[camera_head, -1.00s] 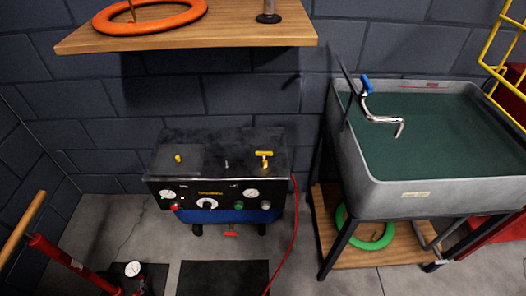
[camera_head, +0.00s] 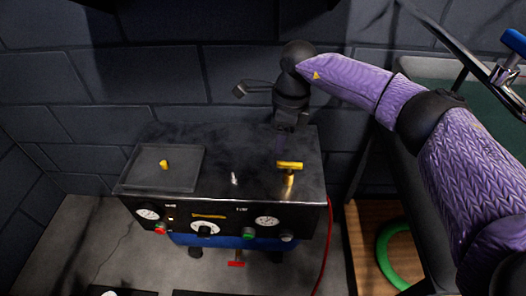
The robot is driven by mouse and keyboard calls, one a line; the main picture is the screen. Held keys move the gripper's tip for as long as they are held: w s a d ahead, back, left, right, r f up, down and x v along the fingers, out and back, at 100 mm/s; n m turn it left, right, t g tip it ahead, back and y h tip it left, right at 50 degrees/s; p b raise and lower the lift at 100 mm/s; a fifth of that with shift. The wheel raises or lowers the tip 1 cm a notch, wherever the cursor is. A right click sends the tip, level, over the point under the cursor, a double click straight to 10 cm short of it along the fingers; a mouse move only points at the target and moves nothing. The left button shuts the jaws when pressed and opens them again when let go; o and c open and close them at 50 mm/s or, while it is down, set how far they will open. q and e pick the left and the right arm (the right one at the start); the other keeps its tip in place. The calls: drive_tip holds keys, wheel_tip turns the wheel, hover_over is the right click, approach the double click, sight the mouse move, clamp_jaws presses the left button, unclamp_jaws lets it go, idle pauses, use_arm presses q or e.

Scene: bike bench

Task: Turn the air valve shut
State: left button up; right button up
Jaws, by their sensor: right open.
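The air valve's yellow T-shaped handle (camera_head: 289,166) stands upright on the right part of the black compressor's top (camera_head: 215,180). Its crossbar runs roughly left to right in the picture. My right gripper (camera_head: 281,145) hangs down just behind the handle, with its arm coming in from the right. The gripper is open and holds nothing that I can see. Its fingertips are dark against the black top, so the exact gap to the handle is hard to tell. My left gripper is not in view.
The compressor front has gauges (camera_head: 267,222), a red button (camera_head: 160,231) and a green button (camera_head: 248,233). A yellow knob (camera_head: 164,164) sits at the top left. A red hose (camera_head: 327,245) runs down the right side. A red handle (camera_head: 236,264) shows below. A sink stands right.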

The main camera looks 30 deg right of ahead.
sight(290, 163)
drive_tip(key=d, duration=0.1)
drive_tip(key=h, duration=0.1)
drive_tip(key=d, duration=0.1)
drive_tip(key=shift+s+d+r+h+b, duration=0.25)
drive_tip(key=shift+d+r+h+b, duration=0.1)
drive_tip(key=shift+r+h+b, duration=0.05)
drive_tip(key=f+b, duration=0.2)
drive_tip(key=f, duration=0.2)
drive_tip(key=f+b, duration=0.3)
drive_tip(key=f, duration=0.1)
drive_tip(key=shift+s+a+f, duration=0.1)
drive_tip(key=shift+a+f, duration=0.1)
drive_tip(key=shift+f, duration=0.35)
drive_tip(key=shift+d+r, duration=0.1)
drive_tip(key=shift+d, duration=0.05)
drive_tip(key=c, duration=0.5)
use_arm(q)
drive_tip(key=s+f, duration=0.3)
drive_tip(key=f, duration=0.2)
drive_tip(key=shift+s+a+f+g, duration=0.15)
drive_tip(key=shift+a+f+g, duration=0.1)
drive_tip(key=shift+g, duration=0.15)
use_arm(e)
clamp_jaws()
